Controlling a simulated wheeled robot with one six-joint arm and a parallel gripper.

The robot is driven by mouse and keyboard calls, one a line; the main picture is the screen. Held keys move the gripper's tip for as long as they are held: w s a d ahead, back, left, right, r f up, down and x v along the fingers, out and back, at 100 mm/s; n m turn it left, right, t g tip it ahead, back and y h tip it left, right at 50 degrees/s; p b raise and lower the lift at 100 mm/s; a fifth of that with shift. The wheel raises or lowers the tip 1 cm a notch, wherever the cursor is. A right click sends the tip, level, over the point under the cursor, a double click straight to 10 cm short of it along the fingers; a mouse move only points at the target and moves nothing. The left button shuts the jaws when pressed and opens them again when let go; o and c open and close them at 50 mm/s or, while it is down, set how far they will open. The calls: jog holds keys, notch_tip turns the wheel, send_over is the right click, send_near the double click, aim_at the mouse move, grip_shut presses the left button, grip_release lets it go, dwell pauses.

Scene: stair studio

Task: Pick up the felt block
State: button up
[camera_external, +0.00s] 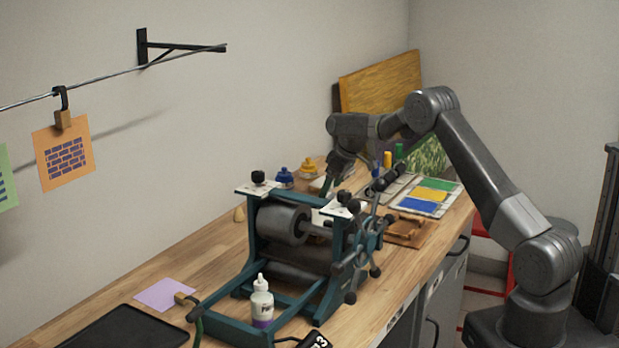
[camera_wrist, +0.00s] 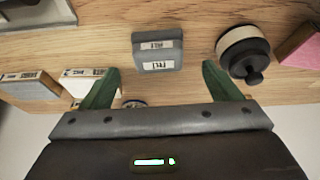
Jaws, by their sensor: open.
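The felt block (camera_wrist: 157,48) is a small grey block with white labels, lying on the wooden bench in the wrist view. My gripper (camera_wrist: 160,73) is open, with one green finger to each side of the picture. The block lies ahead of the fingertips, roughly centred between them, with nothing held. In the external view my gripper (camera_external: 334,178) is low over the bench behind the press. I cannot make out the felt block there.
A round black-and-cream knobbed object (camera_wrist: 243,52) lies close to the right finger, with a pink block (camera_wrist: 301,46) beyond. Labelled blocks (camera_wrist: 80,80) crowd the left finger. The green press (camera_external: 290,250) stands in front of my gripper; a blue ink bottle (camera_external: 283,178) is left of it.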

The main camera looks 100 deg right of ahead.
aim_at(329, 196)
jog(key=shift+p+x, duration=0.7)
jog(key=shift+x, duration=1.6)
jog(key=shift+s, duration=0.1)
jog(key=shift+c, duration=0.4)
jog(key=c, duration=1)
